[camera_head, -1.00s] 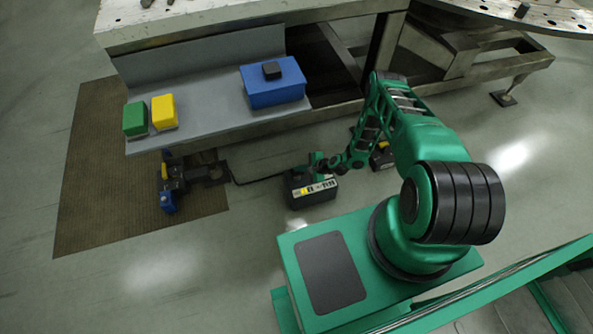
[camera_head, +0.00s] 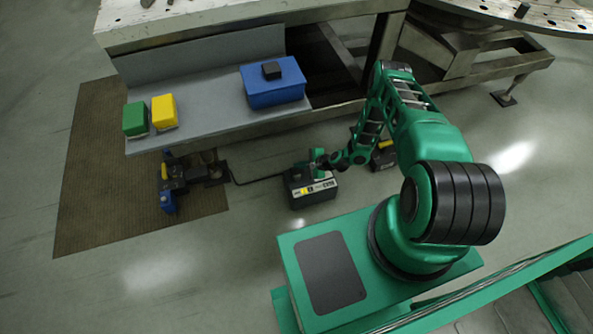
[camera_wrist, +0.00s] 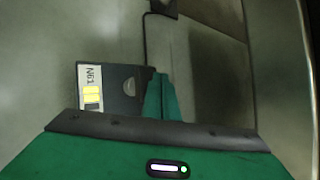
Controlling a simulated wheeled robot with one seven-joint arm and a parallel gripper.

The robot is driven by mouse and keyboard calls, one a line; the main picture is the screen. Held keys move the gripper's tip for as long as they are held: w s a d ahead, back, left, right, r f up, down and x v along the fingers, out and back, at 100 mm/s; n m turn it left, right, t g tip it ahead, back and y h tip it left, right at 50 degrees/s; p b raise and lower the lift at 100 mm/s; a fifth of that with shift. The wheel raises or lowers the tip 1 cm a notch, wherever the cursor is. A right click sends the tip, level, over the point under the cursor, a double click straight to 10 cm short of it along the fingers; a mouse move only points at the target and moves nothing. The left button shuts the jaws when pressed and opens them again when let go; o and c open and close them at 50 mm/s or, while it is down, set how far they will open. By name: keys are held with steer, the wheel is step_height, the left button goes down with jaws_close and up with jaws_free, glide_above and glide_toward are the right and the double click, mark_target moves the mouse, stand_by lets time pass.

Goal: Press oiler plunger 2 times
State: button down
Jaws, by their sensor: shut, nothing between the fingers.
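A black box (camera_head: 312,186) with a white and yellow label stands on the floor below the shelf. It also shows in the wrist view (camera_wrist: 125,90), with a grey rounded mark on its face. My gripper (camera_head: 318,156) is over the top of this box, small in the head view. In the wrist view my green fingers (camera_wrist: 161,96) are together and empty beside the box's right edge. I cannot tell whether they touch it. No part is clearly recognisable as the oiler plunger. A blue box with a black block on top (camera_head: 275,84) sits on the shelf, away from my gripper.
A grey shelf (camera_head: 205,108) carries a green box (camera_head: 135,118) and a yellow box (camera_head: 164,111). A dark cable runs from the black box to a device (camera_head: 172,183) on the brown mat (camera_head: 100,180). Another dark item (camera_head: 384,157) lies right of my gripper. Front floor is clear.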

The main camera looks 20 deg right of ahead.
mark_target(299, 170)
steer(key=shift+r, duration=2.5)
